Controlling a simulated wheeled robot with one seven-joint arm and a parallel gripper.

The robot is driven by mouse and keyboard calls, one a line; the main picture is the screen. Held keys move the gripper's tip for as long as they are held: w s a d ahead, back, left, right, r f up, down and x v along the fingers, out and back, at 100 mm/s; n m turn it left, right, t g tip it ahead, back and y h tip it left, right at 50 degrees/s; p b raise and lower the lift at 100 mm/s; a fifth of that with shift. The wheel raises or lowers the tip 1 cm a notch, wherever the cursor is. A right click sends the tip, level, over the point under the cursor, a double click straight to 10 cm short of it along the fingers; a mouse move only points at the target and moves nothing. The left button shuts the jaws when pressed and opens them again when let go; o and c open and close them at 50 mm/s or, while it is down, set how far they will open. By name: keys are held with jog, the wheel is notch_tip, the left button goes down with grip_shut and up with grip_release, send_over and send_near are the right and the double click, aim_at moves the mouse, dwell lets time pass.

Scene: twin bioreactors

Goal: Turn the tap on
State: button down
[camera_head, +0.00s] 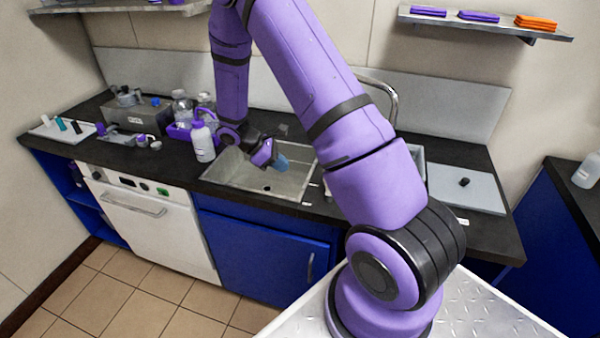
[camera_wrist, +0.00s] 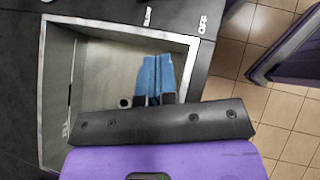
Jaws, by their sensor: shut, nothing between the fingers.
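The tap's curved chrome spout (camera_head: 388,92) rises behind the sinks in the camera_head view; its lower part is hidden by my arm. A small pale upright piece (camera_head: 327,189) shows at the counter's front beside my arm; I cannot tell whether it is the tap's handle. My gripper (camera_head: 281,164) is over the left sink basin, apart from the spout. Its blue fingers (camera_wrist: 156,78) are together and empty in the wrist view. White "OFF" lettering (camera_wrist: 203,25) and another small white label (camera_wrist: 148,15) are on the dark counter beside the basin.
The steel left basin (camera_head: 230,170) is empty, with a drain hole (camera_wrist: 125,102). A white wash bottle (camera_head: 202,142) and a purple crate with bottles (camera_head: 180,131) stand left of it. A grey board (camera_head: 470,188) lies at right. A shelf (camera_head: 485,24) hangs above.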

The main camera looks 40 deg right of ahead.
send_near(316, 189)
jog(key=x, duration=0.3)
jog(key=shift+s+f, duration=0.2)
jog(key=shift+f, duration=0.1)
jog(key=s+d, duration=0.2)
jog(key=shift+s+d+f, duration=0.1)
jog(key=shift+d+f, duration=0.15)
jog(key=shift+d, duration=0.05)
jog(key=shift+s+d, duration=0.35)
jog(key=shift+d, duration=0.15)
